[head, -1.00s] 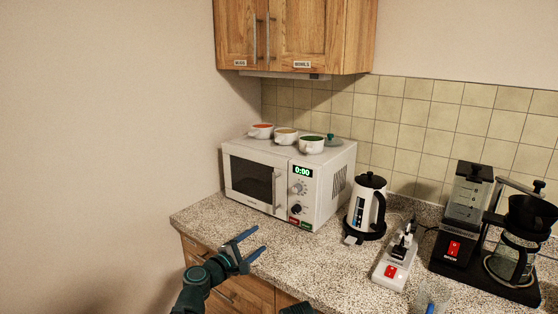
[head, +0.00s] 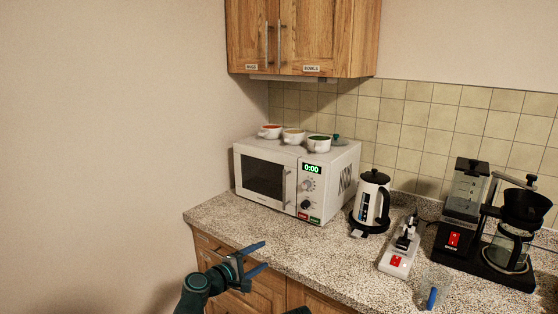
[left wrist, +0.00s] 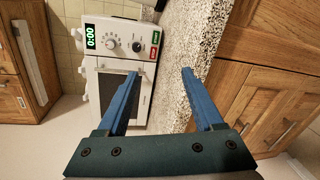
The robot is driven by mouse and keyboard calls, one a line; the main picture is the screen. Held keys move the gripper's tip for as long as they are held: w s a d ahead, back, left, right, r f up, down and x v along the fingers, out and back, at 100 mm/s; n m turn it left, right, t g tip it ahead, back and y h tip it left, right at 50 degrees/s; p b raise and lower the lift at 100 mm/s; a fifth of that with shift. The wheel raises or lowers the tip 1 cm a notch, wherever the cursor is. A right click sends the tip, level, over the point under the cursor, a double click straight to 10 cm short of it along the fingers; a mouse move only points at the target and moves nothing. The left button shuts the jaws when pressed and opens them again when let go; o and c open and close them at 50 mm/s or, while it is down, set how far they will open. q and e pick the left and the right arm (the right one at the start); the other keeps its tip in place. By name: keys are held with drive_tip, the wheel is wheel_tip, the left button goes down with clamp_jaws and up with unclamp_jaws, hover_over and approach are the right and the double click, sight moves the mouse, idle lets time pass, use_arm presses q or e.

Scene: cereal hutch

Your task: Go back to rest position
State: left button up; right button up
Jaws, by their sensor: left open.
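My left gripper (head: 262,256) is open and empty, in front of the counter's front edge at the lower middle of the head view. In the left wrist view its two blue fingers (left wrist: 158,85) are spread apart with nothing between them. Beyond them the white microwave (left wrist: 125,75) and the speckled counter show turned sideways. Only a small dark bit at the bottom edge of the head view may belong to my right arm; no right gripper can be made out.
The speckled counter (head: 300,250) carries the closed microwave (head: 262,172) with several bowls on top, a kettle (head: 371,203), a power strip (head: 398,252) and a coffee maker (head: 500,245). Wooden cabinets (head: 320,38) hang above. The counter's front left part is clear.

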use_arm(q)
drive_tip(key=s+a+f+m+g+y, duration=0.2)
drive_tip(key=s+f+m+g+y, duration=0.15)
drive_tip(key=s+f+m, duration=0.35)
drive_tip(key=s+a+f+m+g+y, duration=0.2)
drive_tip(key=s+f+m+g, duration=0.25)
drive_tip(key=s+f, duration=0.35)
drive_tip(key=s+a+f+m+g+y, duration=0.2)
drive_tip(key=s+a+f+g+y, duration=0.15)
drive_tip(key=s+a, duration=0.2)
drive_tip(key=s+d+r+m+g+y+p, duration=0.1)
drive_tip(key=s+d+r+m+y+p, duration=0.1)
drive_tip(key=s+d+r+m+p, duration=0.2)
drive_tip(key=s+d+r+p, duration=0.1)
drive_tip(key=d+r+p, duration=0.2)
drive_tip(key=d, duration=0.2)
drive_tip(key=shift+s+d+r, duration=0.2)
drive_tip(key=shift+s+r, duration=0.05)
drive_tip(key=shift+s, duration=0.1)
